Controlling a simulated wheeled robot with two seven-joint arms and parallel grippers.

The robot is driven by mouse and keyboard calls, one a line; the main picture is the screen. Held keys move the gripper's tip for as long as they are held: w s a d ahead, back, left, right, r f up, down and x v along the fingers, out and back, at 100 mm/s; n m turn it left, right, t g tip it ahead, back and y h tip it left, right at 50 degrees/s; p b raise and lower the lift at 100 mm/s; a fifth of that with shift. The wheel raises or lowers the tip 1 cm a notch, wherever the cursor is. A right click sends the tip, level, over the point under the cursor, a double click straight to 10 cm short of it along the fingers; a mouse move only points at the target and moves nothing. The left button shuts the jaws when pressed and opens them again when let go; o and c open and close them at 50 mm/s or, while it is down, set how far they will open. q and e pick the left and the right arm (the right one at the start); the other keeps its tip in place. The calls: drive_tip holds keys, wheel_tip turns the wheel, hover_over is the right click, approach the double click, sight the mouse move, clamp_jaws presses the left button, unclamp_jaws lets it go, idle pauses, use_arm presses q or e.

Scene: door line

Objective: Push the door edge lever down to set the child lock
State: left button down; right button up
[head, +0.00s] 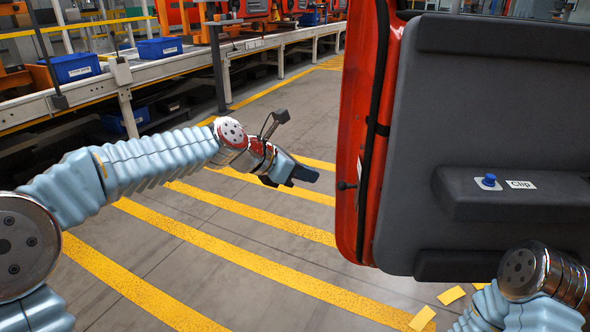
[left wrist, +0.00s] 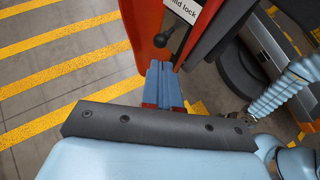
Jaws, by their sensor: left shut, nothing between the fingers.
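The red door (head: 350,110) stands upright on the right of the head view, its edge facing my left arm. The small dark lever (head: 346,185) with a round knob sticks out from the lower part of that edge. It also shows in the left wrist view (left wrist: 162,38), beside a white label (left wrist: 184,9) reading partly "ild lock". My left gripper (head: 312,174) is shut and empty, left of the lever and apart from it in the head view. In the left wrist view its blue fingers (left wrist: 162,80) point toward the door edge just below the lever. My right gripper is out of view.
A grey inner panel (head: 470,120) covers the door, with an armrest bearing a blue knob (head: 489,180) and a "Clip" label (head: 521,185). Yellow pieces (head: 451,295) lie low near the door. A conveyor (head: 150,75) with blue bins runs behind. The striped floor left of the door is clear.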

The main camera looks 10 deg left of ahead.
sight(338, 185)
use_arm(q)
drive_tip(key=x, duration=0.7)
drive_tip(key=shift+w+d+f, duration=0.2)
drive_tip(key=shift+d+f, duration=0.05)
drive_tip(key=shift+d, duration=0.05)
drive_tip(key=shift+f, duration=0.1)
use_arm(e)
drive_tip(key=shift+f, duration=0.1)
use_arm(q)
wheel_tip(338, 185, down, 3)
drive_tip(key=shift+f+b, duration=0.25)
drive_tip(key=shift+b, duration=0.5)
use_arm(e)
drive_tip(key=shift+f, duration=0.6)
use_arm(q)
drive_tip(key=shift+a+r, duration=0.1)
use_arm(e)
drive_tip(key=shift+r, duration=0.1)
